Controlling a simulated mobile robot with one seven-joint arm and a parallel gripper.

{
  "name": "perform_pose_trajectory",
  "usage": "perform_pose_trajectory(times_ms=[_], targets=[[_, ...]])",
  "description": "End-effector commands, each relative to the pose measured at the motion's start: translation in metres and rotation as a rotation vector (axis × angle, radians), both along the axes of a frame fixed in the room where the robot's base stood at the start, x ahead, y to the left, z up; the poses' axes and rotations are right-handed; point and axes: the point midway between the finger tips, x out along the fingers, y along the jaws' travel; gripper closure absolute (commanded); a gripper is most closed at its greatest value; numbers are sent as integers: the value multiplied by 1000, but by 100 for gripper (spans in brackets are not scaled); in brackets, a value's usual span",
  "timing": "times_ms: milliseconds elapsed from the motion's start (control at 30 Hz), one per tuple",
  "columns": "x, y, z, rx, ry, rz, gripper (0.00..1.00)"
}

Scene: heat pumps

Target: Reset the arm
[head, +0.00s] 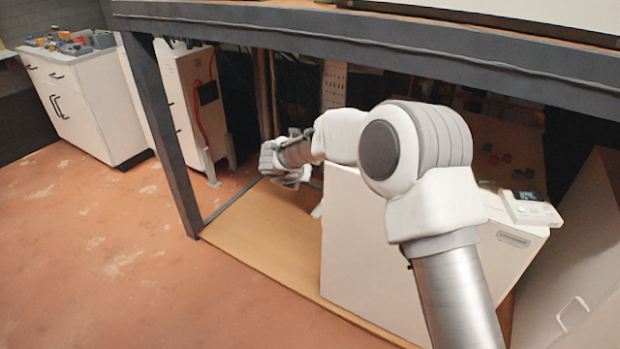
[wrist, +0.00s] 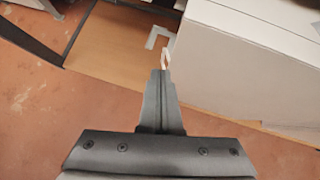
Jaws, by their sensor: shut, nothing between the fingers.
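My arm reaches in under the dark metal frame and over a large white box-like unit (head: 365,265). My gripper (head: 300,178) is at the far left end of the arm, beside the unit's left side and above the wooden board. In the wrist view my gripper (wrist: 165,62) shows as one narrow closed shape with nothing held. The white unit (wrist: 235,65) stands to the right of the fingers there. I cannot tell whether the fingertips touch anything.
A dark metal frame (head: 175,140) spans overhead, with a post at the left. A wooden board (head: 265,235) lies under it. A small device with a screen (head: 530,207) is on the white unit. White cabinets (head: 85,100) stand at the back left. The red-brown floor (head: 120,250) at left is clear.

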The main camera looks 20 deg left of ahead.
Motion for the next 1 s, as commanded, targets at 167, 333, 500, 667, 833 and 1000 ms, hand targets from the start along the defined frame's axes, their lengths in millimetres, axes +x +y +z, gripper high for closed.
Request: perform_pose_trajectory(times_ms=[167, 333, 500, 667, 833, 1000], targets=[[-17, 5, 19, 1, 0, 1, 100], [-23, 6, 23, -1, 0, 1, 100], [-15, 1, 44, -24, -45, 65, 100], [-2, -15, 110, -142, -190, 297, 100], [-7, -42, 186, -371, -364, 613, 100], [-34, -76, 238, -649, -491, 906, 100]])
